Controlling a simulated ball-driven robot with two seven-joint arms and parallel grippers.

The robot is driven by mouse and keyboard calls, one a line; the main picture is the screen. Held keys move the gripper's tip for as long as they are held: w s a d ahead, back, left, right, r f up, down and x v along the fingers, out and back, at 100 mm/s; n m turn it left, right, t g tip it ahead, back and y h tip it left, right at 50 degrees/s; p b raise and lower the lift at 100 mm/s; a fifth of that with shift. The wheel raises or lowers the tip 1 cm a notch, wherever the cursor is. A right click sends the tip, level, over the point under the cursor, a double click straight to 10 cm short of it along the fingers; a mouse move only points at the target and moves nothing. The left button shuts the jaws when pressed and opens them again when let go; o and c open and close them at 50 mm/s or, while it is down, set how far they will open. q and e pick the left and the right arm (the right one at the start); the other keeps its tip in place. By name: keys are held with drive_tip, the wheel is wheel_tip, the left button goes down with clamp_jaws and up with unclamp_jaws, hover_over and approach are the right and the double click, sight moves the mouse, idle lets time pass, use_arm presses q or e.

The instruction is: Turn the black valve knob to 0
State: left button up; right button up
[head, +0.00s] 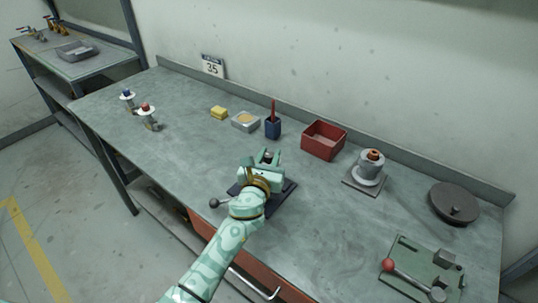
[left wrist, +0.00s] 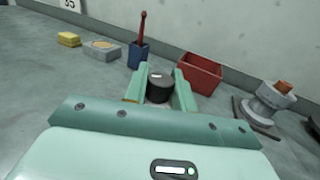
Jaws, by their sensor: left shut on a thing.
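The black valve knob (left wrist: 160,88) stands between the two fingers of my left gripper (left wrist: 161,71) in the left wrist view, with a small pale mark on its top. In the head view my left gripper (head: 267,154) reaches over the dark base plate (head: 286,197) and is shut on the knob. The gripper and forearm hide most of the valve body and any scale around the knob. My right gripper is in neither view.
A lever with a dark ball end (head: 214,203) sticks out left of my arm. Behind are a yellow sponge (head: 219,112), a blue cup (head: 273,128) and a red bin (head: 323,141). A grey flanged fitting (head: 370,168) and a red-knobbed lever plate (head: 425,272) stand right.

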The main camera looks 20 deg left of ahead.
use_arm(q)
drive_tip(key=shift+a+m+h, duration=0.15)
drive_tip(key=shift+m+h, duration=0.65)
drive_tip(key=shift+h, duration=0.4)
drive_tip(key=shift+m+h, duration=0.5)
drive_tip(key=shift+h, duration=0.2)
drive_tip(key=shift+f+m+g+h+b, duration=0.2)
drive_tip(key=shift+m+g+h+b, duration=0.2)
drive_tip(key=shift+m+h, duration=0.55)
drive_tip(key=m+g+h+b, duration=0.1)
drive_tip(key=h, duration=0.1)
drive_tip(key=shift+h, duration=0.35)
drive_tip(key=shift+r, duration=0.15)
drive_tip(key=o, duration=1)
